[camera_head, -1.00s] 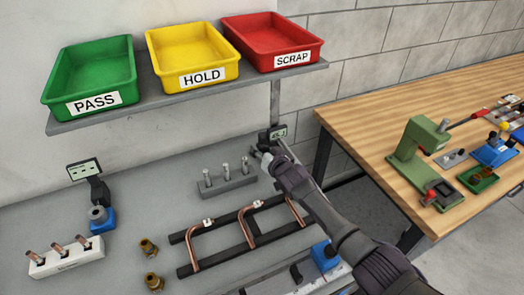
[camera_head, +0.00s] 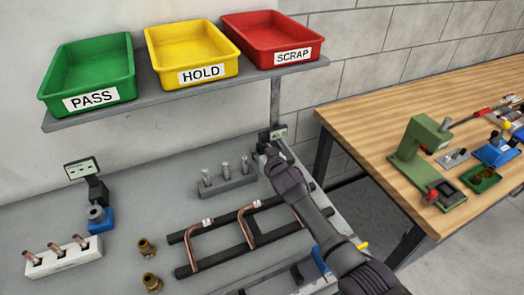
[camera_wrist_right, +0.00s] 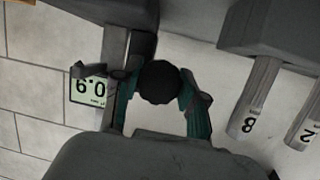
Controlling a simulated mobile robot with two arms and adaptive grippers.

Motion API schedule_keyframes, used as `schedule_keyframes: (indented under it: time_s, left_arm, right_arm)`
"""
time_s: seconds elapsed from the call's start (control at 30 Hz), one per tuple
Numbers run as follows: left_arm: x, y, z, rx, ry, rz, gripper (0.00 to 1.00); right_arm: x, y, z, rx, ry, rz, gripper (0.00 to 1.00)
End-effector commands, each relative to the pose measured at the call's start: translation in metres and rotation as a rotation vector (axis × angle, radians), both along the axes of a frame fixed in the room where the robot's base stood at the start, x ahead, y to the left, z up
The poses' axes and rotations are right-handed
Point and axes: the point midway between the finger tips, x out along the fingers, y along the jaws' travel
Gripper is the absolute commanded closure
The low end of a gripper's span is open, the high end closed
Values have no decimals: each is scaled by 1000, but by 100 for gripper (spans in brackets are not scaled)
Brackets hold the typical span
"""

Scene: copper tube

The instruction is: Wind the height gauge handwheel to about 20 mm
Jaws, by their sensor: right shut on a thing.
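The height gauge stands at the back right of the grey bench, and its small display (camera_head: 279,133) shows just above my right gripper (camera_head: 268,152). In the right wrist view a dark round handwheel knob (camera_wrist_right: 160,82) sits between the teal-padded fingers of my right gripper (camera_wrist_right: 158,98), which is shut on it. The gauge display (camera_wrist_right: 91,91) is left of the fingers there, with its digits turned; I cannot tell surely whether they read 6.0 or 0.9. The gripper and wrist hide much of the gauge in the head view. My left gripper is not in view.
A grey block with several upright pins (camera_head: 227,178) stands left of the gripper. A dark rack with bent copper tubes (camera_head: 240,234) lies in front. A shelf (camera_head: 190,98) with green, yellow and red bins is above. A wooden table (camera_head: 360,120) stands right.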

Motion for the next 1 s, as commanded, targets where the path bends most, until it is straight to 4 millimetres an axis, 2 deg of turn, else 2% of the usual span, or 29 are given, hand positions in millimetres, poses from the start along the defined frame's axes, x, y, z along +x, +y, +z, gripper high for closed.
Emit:
schedule_keyframes:
  time_s: [0.03,0.07,0.2,0.67,1.0]
  left_arm:
    - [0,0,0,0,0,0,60]
    - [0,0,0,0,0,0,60]
    - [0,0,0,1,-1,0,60]
    - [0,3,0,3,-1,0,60]
    - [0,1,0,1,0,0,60]
  right_arm:
    - [0,0,1,1,-2,0,93]
    - [0,0,1,1,-2,0,55]
    - [0,0,1,1,-2,0,32]
    - [-7,-3,1,1,0,-1,32]
    - [-50,-16,17,1,-1,0,32]
